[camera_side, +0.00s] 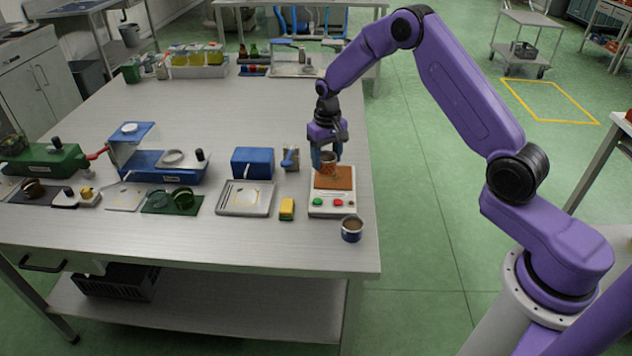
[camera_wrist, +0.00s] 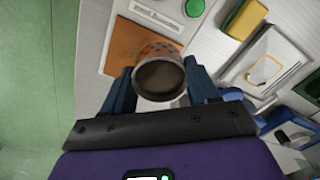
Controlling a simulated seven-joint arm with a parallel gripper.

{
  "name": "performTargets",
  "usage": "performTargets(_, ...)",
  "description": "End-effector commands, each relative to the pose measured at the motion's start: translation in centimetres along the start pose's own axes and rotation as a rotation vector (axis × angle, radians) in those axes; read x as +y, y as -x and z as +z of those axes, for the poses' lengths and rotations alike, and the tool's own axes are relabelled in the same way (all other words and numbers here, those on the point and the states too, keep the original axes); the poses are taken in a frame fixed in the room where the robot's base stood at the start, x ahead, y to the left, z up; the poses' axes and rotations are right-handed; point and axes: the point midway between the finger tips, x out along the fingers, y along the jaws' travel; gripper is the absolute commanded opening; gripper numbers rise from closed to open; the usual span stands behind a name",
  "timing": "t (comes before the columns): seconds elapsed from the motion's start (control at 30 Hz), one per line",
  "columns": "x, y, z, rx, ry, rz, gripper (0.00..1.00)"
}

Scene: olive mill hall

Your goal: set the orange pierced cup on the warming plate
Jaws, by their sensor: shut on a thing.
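The orange pierced cup (camera_wrist: 160,78) is between the two blue fingers of my gripper (camera_wrist: 158,92) in the wrist view, its open mouth facing the camera. In the side view my gripper (camera_side: 326,160) is shut on the cup (camera_side: 328,158), which is partly hidden by the fingers. The warming plate (camera_side: 333,178) has a brown-orange top on a white base with green and red buttons. The cup is over the rear part of the plate's top. I cannot tell whether its bottom touches the plate. In the wrist view the plate's top (camera_wrist: 122,45) shows beside and beyond the cup.
A small dark blue cup (camera_side: 352,229) stands in front of the plate near the table's right edge. The table's far middle is clear.

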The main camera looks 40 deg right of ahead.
Motion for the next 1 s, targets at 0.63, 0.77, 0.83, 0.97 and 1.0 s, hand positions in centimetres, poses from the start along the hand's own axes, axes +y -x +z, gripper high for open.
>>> performTargets(0.63, 4.0, -2.7, -2.0, -0.002, -0.106, 0.0, 0.39)
performTargets(0.77, 4.0, -3.8, -2.0, -0.001, -0.105, 0.0, 0.39)
performTargets(0.83, 4.0, -4.1, -2.0, 0.0, -0.105, 0.0, 0.39)
performTargets(0.97, 4.0, -4.5, -2.0, 0.0, -0.105, 0.0, 0.39)
performTargets(1.0, 4.0, -4.6, -2.0, 0.0, -0.105, 0.0, 0.39)
